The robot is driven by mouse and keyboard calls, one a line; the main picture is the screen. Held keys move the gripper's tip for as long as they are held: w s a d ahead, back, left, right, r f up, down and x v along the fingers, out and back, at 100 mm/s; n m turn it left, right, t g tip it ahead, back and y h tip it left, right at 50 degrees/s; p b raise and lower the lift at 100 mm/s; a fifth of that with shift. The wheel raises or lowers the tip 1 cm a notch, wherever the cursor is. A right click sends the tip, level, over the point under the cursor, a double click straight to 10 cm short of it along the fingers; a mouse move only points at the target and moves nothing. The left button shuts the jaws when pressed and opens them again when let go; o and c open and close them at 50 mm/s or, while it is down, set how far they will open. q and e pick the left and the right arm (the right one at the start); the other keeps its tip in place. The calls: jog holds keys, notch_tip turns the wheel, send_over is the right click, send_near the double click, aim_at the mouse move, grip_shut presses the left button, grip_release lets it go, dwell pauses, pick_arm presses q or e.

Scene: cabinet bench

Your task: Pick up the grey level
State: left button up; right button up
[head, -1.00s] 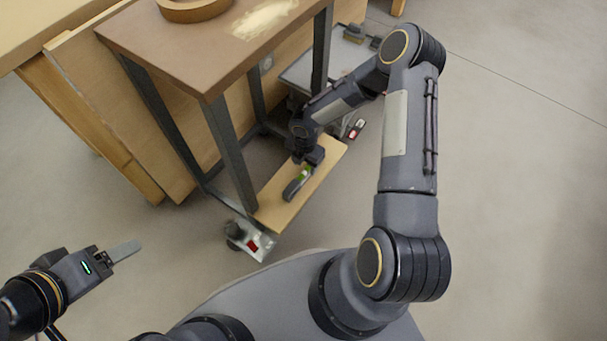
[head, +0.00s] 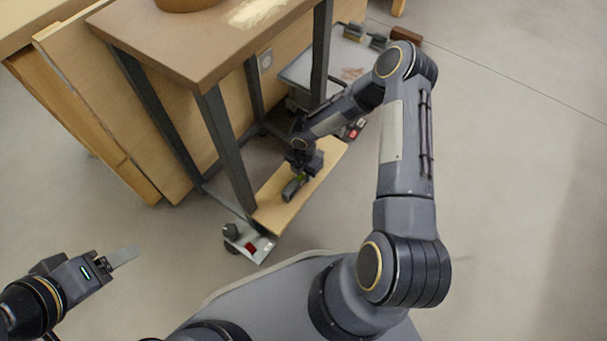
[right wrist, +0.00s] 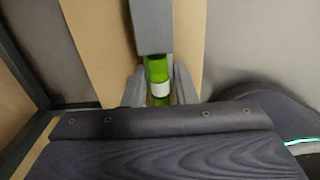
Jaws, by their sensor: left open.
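The grey level (head: 292,190) lies on the narrow wooden board low beside the table leg, with its near grey end showing. In the right wrist view the level (right wrist: 152,28) has a grey end and a bright green middle with a white label. My right gripper (head: 304,166) is down over its far part, hiding that part in the head view. Its two fingers (right wrist: 160,92) stand on either side of the green section; I cannot tell whether they press on it. My left gripper (head: 124,257) is open and empty at the lower left, far from the level.
A small tray with a red item (head: 250,248) is at the board's near end. A grey cart (head: 300,72) stands behind. Open floor lies right.

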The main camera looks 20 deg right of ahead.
grip_shut()
jog(key=shift+r, duration=0.1)
